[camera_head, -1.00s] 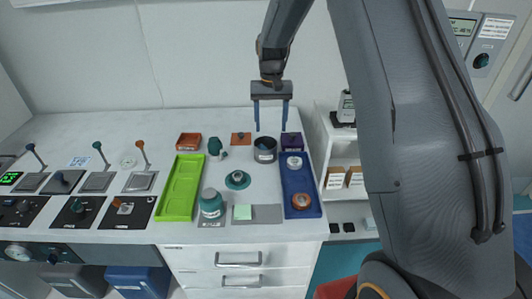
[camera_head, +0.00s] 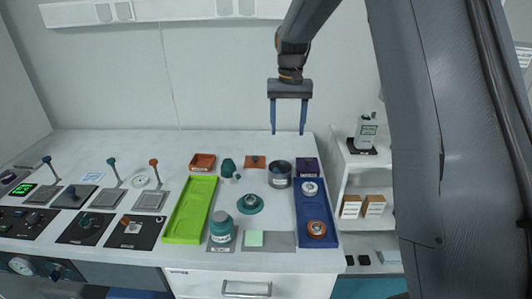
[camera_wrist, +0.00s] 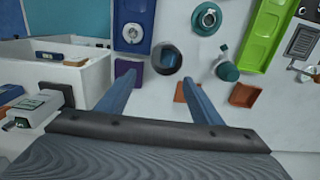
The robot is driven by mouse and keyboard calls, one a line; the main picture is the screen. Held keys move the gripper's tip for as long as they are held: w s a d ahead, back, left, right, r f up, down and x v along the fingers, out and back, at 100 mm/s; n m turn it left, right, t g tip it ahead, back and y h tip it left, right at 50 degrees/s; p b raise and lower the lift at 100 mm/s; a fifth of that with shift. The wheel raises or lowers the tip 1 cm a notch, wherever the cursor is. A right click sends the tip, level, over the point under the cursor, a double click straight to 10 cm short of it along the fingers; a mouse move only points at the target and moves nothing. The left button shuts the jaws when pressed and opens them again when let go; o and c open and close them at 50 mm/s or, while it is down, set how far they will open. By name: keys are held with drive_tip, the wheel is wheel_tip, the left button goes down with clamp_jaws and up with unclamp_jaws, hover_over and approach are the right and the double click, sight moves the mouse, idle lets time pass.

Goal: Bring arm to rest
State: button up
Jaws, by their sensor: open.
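My gripper (camera_head: 288,132) is open and empty. It hangs fingers down above the back right part of the white table, higher than the dark cup (camera_head: 279,175) and the purple box (camera_head: 307,167). In the wrist view my gripper's two blue fingers (camera_wrist: 160,100) stand wide apart with nothing between them. The dark cup (camera_wrist: 167,60) lies beyond the fingertips there, apart from them. My arm runs from the top of the head view down the right side and hides part of the room.
The table holds a green tray (camera_head: 190,209), a blue tray (camera_head: 314,227), a teal jar (camera_head: 221,232) and an orange box (camera_head: 203,162). Lever panels (camera_head: 97,197) stand at the left. A white shelf (camera_head: 345,190) with boxes and a device (camera_head: 366,131) is at the right.

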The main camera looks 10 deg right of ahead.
drive_tip(key=s+f+n+b, duration=0.1)
drive_tip(key=s+f, duration=0.4)
drive_tip(key=s, duration=0.9)
drive_tip(key=s+f+n+t+b, duration=0.1)
drive_tip(key=s+f, duration=0.4)
drive_tip(key=s, duration=1)
drive_tip(key=shift+b, duration=0.75)
